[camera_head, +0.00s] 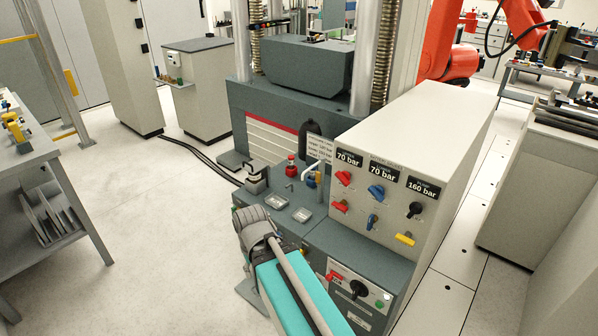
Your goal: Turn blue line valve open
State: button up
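The grey control box (436,130) carries colored handles on its front face. The upper blue handle (376,192) sits under the middle label, which reads 70 bar, and looks tilted. A smaller blue handle (372,222) sits below it and looks nearly upright. I cannot tell from here which of the two is the line valve. My arm shows at the bottom center, left of and below the panel, with its grey joint beside the bench. No gripper fingers can be made out, and nothing of mine touches the blue handles.
Red handles (344,178) are left of the blue ones. A black knob (415,210) and a yellow handle (404,239) are to the right. A lower cabinet (354,255) with a black switch juts out below. The floor at left (150,240) is clear.

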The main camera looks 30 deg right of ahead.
aim_at(373, 219)
jog(key=z, duration=1.25)
